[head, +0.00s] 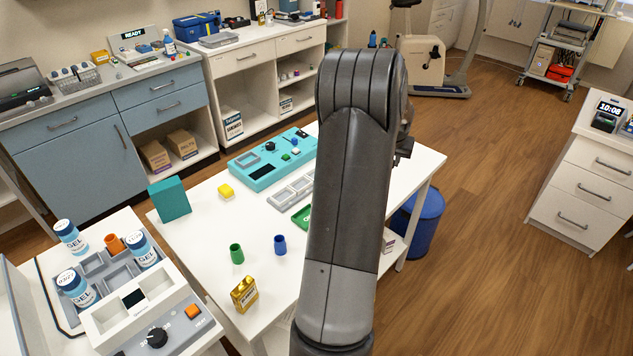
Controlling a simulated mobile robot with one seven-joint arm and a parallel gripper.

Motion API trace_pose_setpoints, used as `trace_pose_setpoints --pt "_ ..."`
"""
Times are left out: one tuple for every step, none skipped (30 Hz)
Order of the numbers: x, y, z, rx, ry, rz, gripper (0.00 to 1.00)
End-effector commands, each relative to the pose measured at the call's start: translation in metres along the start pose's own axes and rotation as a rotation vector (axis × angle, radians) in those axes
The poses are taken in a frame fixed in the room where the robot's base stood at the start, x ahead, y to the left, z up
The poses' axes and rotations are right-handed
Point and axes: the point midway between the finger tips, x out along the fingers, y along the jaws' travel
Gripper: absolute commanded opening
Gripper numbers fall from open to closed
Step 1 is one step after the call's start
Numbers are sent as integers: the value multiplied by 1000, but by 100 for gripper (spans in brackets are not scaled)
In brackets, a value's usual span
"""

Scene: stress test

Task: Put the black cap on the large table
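The large white table (205,262) stands in the middle of the head view, partly hidden behind my arm. I cannot clearly pick out the black cap. A small dark round piece (270,146) shows on the teal tray (262,173) at the table's back, but I cannot tell whether it is a cap. A black round knob (157,337) sits on the grey device at the lower left. My gripper (404,147) is mostly hidden behind my arm, over the table's right side. Its fingers cannot be made out, nor whether it holds anything.
Gel jars (76,287) stand at the left. A blue bin (424,222) stands at the right. Floor at right is clear.

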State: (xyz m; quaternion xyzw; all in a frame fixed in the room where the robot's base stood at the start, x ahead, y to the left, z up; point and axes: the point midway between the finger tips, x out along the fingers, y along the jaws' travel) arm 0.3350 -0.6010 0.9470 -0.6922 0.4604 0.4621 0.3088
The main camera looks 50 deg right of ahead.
Motion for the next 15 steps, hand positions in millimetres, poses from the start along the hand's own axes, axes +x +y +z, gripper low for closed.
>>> trace_pose_setpoints --pt "4 -2 0 4 -1 2 2" --pt "6 -5 0 5 -1 2 2" --pt "10 -11 0 4 -1 2 2" --pt "14 -16 0 2 -1 2 2" --pt "18 -22 0 2 -1 2 2" --pt "24 -32 -1 0 -1 2 2" --pt "29 -39 -1 0 -2 2 2" --pt "34 -46 0 0 -3 2 2" --pt "40 -54 -1 0 -2 2 2" --pt "45 -61 -2 1 -2 2 2" --pt "49 -68 -2 -1 -1 2 2" --pt "55 -76 -2 1 -1 2 2" --pt "59 -81 -2 1 -1 2 2" --pt "62 -87 -3 1 0 2 2" --pt "67 -92 -3 2 0 3 2"
